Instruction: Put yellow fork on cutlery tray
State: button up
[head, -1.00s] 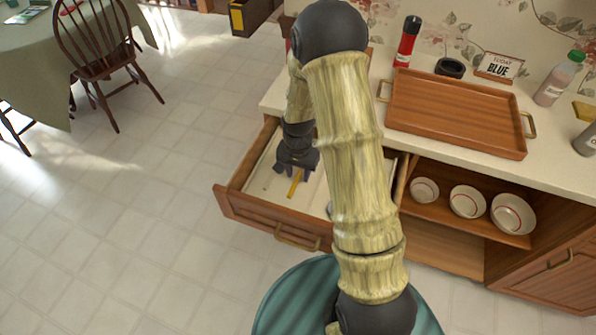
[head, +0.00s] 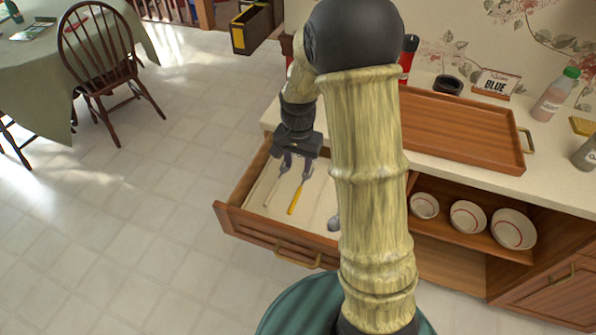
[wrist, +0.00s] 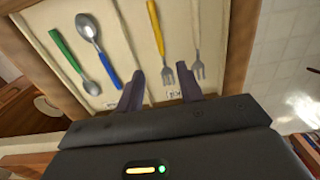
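The yellow fork (wrist: 158,32) lies in the open drawer, with its metal tines between my fingertips in the wrist view. Its yellow handle (head: 295,199) shows below my gripper in the head view. My gripper (head: 297,166) is above the drawer with its two fingers spread; in the wrist view (wrist: 162,88) they are apart and nothing is held. A wooden tray (head: 465,160) with brass handles sits on the counter at the right, its left part hidden by my arm. No lettering identifies it as the cutlery tray.
The drawer (head: 262,226) also holds a green-handled spoon (wrist: 66,49), a blue-handled spoon (wrist: 92,42) and a beige-handled fork (wrist: 196,38). Bowls (head: 468,217) stand on the shelf below the counter. A bottle (head: 556,94) and a small sign (head: 496,84) stand behind the tray.

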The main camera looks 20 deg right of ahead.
jog(key=shift+r, duration=0.2)
jog(key=shift+s, duration=0.1)
dwell(0.4)
jog(key=s+r+n+t, duration=0.1)
jog(key=s+r+n, duration=0.1)
jog(key=s, duration=0.5)
jog(key=s+r+n+t, duration=0.1)
jog(key=s+r+n, duration=0.2)
jog(key=s+n, duration=0.2)
jog(key=shift+s+r+t, duration=0.25)
jog(key=shift+s+t, duration=0.05)
jog(key=shift+s, duration=0.8)
